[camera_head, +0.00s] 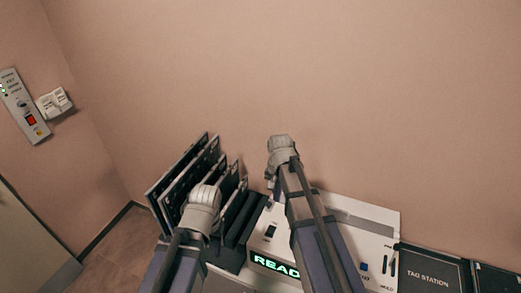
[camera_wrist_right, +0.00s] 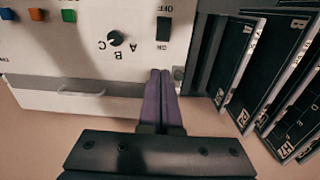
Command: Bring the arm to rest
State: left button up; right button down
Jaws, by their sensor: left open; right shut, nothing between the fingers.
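My right gripper (camera_head: 272,182) is over the left part of a white console (camera_head: 370,222) in the head view. In the right wrist view its two purple fingers (camera_wrist_right: 160,78) lie together, shut and empty, pointing toward the console face between a rocker switch (camera_wrist_right: 164,29) and a pull handle (camera_wrist_right: 80,93). I cannot tell whether the fingertips touch the console. My left gripper (camera_head: 203,200) is in front of the rack of dark panels (camera_head: 180,172) in the head view. It is open, though its fingers are mostly hidden behind its wrist.
The console has a green lit sign (camera_head: 272,266), partly behind my right arm, and a lettered knob (camera_wrist_right: 115,38). A dark tag station (camera_head: 428,277) is at the right. A wall panel (camera_head: 25,108) and white switch box (camera_head: 54,102) are at left. The back wall above is bare.

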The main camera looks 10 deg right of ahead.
jog(key=shift+f, duration=0.1)
pick_arm(q)
notch_tip(320, 180, down, 14)
jog(key=b, duration=1.3)
jog(key=shift+r, duration=0.25)
pick_arm(e)
jog(key=s+a+f+n+h, duration=0.1)
jog(key=s+a+f+n, duration=0.9)
jog(key=s, duration=0.5)
notch_tip(320, 180, down, 3)
jog(key=shift+s+a+f+n, duration=0.1)
jog(key=shift+s+a+n, duration=0.25)
jog(key=shift+a, duration=0.7)
pick_arm(q)
jog(key=shift+c, duration=0.2)
